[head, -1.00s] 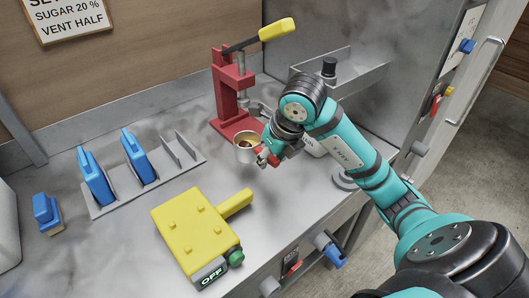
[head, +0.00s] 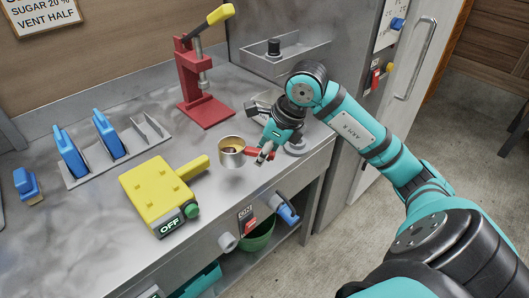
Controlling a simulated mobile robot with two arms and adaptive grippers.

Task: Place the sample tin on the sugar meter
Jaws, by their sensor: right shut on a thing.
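The sample tin looks to be the small metal cup (head: 231,159) with a brassy inside, something dark in it and a red handle. My right gripper (head: 264,155) is shut on that red handle. The tin is upright near the bench's front edge, apparently held above the surface. I cannot make out the sugar meter for certain. My left gripper is not in view.
A red lever press (head: 204,108) stands behind the tin. A yellow box (head: 152,190) with a handle and an OFF display lies to the left. Blue-handled tools (head: 70,155) stand in a metal rack. A grey tray (head: 285,62) is at the back. Knobs line the bench front.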

